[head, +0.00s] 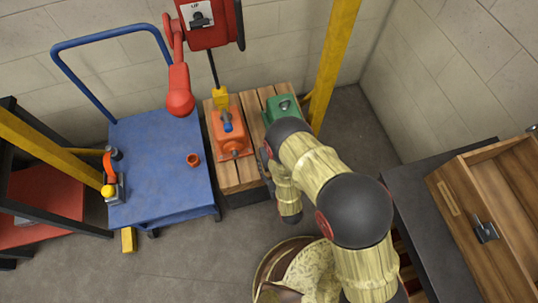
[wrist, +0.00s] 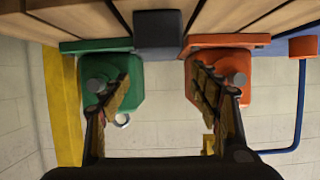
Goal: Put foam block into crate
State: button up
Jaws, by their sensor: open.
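A dark grey block (wrist: 158,30), which looks like the foam block, sits on the wooden slats in the wrist view, between a green motor (wrist: 115,75) and an orange motor (wrist: 215,75). That view is upside down. My gripper (wrist: 163,90) is open and empty, its fingers spread to either side below the block in the picture, apart from it. In the head view my arm covers the block and most of the gripper. An open wooden crate (head: 450,195) with a metal latch stands on a dark table at the right; its inside is only partly seen.
The slatted wooden platform (head: 230,178) carries the orange motor (head: 230,135) and green motor (head: 283,107). A blue trolley (head: 150,165) with a small orange cup (head: 193,159) stands left. A red lever box (head: 207,25) hangs above. A yellow post (head: 333,60) rises behind my arm.

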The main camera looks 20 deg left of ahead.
jog(key=shift+s+d+r, duration=0.2)
jog(key=shift+s+d, duration=0.05)
jog(key=shift+s, duration=0.15)
jog(key=w+r+m+h, duration=0.1)
jog(key=w+r+h, duration=0.1)
jog(key=w+r, duration=0.8)
jog(key=w+d+r+m+g+h, duration=0.1)
jog(key=w+d+r, duration=0.2)
jog(key=r, duration=0.5)
jog(key=w+d+r+m+g, duration=0.15)
jog(key=w+r, duration=0.25)
jog(key=r, duration=0.5)
jog(key=s+d+r+h, duration=0.1)
jog(key=d+r, duration=0.5)
jog(key=r, duration=0.2)
jog(key=s+d+r+m+g+h, duration=0.1)
jog(key=s+d+r+g+h, duration=0.1)
jog(key=s+d+r, duration=1.4)
notch_tip(320, 180, up, 2)
jog(key=shift+s+m, duration=0.35)
jog(key=shift+s, duration=0.75)
jog(key=shift+o, duration=0.6)
jog(key=s+d+r, duration=0.1)
jog(key=s+d, duration=0.1)
jog(key=s, duration=0.4)
jog(key=s+d+r+m+g+h, duration=0.1)
jog(key=s+d, duration=0.1)
jog(key=s, duration=0.4)
jog(key=shift+s+d, duration=0.3)
